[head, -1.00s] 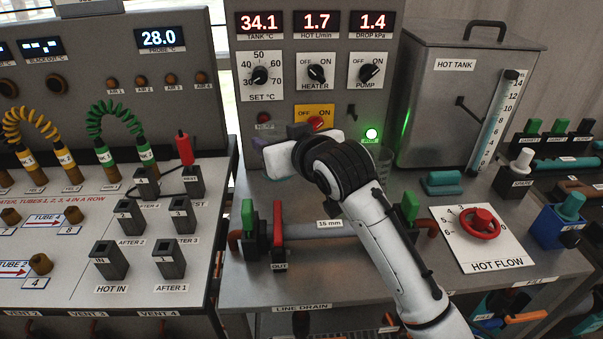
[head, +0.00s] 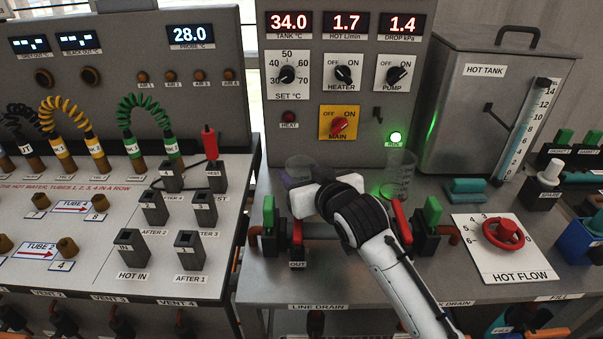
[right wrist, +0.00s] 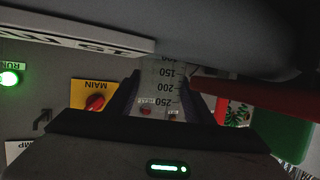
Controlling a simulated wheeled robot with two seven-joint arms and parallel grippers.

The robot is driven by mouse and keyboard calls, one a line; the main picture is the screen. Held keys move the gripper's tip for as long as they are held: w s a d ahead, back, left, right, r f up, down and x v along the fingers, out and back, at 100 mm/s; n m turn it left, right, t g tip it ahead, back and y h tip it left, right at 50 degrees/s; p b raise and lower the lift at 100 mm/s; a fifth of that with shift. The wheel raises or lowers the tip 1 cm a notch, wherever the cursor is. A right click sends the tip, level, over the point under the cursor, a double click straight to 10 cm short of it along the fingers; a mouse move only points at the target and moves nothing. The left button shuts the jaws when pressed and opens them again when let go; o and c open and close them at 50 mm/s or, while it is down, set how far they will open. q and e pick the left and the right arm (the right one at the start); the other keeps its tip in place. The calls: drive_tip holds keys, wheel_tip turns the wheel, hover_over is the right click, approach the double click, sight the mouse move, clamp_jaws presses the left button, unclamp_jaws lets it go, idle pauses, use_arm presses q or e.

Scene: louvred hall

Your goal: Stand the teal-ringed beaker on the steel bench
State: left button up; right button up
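My right gripper (head: 306,181) reaches over the steel bench (head: 345,285), behind the 15 mm pipe and in front of the MAIN switch. In the right wrist view a clear, graduated beaker (right wrist: 163,88) fills the gap between its dark fingers, and the gripper looks shut on it. The beaker is upright. In the head view its glass rim (head: 299,163) shows faintly behind the fingers. No teal ring can be made out on it, and its base is hidden. A second clear beaker (head: 398,175) stands on the bench to the right, below the green RUN lamp. My left gripper is out of view.
Green-handled and red-handled valves (head: 270,226) flank the pipe in front. The hot tank (head: 490,105), a teal block (head: 466,191) and the red HOT FLOW wheel (head: 502,232) are at the right. The tube panel (head: 90,250) lies left. The bench front is fairly clear.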

drive_tip(key=o, duration=0.4)
drive_tip(key=shift+r, duration=0.15)
drive_tip(key=shift+s+r, duration=0.1)
drive_tip(key=shift+s, duration=0.05)
drive_tip(key=v, duration=1.1)
drive_tip(key=shift+s+d+r, duration=0.1)
drive_tip(key=shift+s+d, duration=0.15)
